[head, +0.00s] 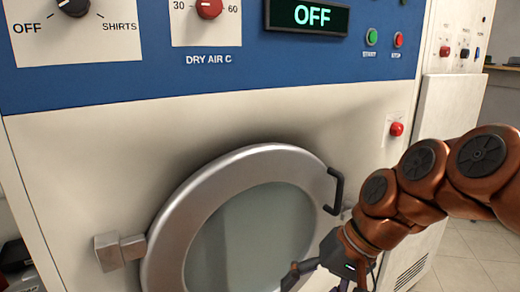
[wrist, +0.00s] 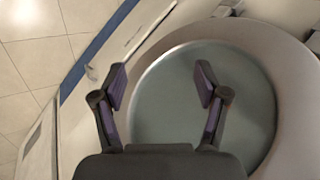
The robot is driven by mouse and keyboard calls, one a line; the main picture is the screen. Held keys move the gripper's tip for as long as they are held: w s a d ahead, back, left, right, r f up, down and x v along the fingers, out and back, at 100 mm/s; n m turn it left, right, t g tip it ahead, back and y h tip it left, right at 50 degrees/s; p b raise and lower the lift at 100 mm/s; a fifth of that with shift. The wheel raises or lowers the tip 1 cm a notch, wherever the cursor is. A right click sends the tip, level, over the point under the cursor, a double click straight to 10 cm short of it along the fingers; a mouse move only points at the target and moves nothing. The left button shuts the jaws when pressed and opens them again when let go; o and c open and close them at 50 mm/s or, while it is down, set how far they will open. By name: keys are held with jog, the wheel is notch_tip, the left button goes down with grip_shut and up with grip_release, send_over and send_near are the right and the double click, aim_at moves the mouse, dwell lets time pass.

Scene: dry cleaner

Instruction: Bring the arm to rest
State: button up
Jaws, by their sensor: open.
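My arm reaches in from the right in the head view, bent downward. My gripper (wrist: 160,88) is open and empty in the wrist view, its two fingers apart in front of the round glass door. In the head view only part of the gripper (head: 322,278) shows at the bottom edge, in front of the door's lower right. The round door (head: 185,228) has a silver ring and a grey window and looks closed. Its dark handle (head: 336,190) is on the right side, just left of my arm. I cannot tell whether the gripper touches the door.
The machine's blue panel holds a black knob (head: 73,5), a red knob (head: 209,7), a display (head: 307,18) reading OFF, a green button (head: 371,37) and a red button (head: 398,40). A red knob (head: 396,129) sits near my arm. Tiled floor (head: 470,245) is free at right.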

jog(key=s+d+f+g+h+p, duration=0.1)
jog(key=s+d+f+h, duration=0.2)
jog(key=s+d+f, duration=0.2)
jog(key=s+d+f+n+g+h+p, duration=0.1)
jog(key=s+d+f+h, duration=0.2)
jog(key=s, duration=0.8)
notch_tip(320, 180, down, 2)
jog(key=shift+d+f, duration=0.15)
jog(key=shift+d, duration=0.7)
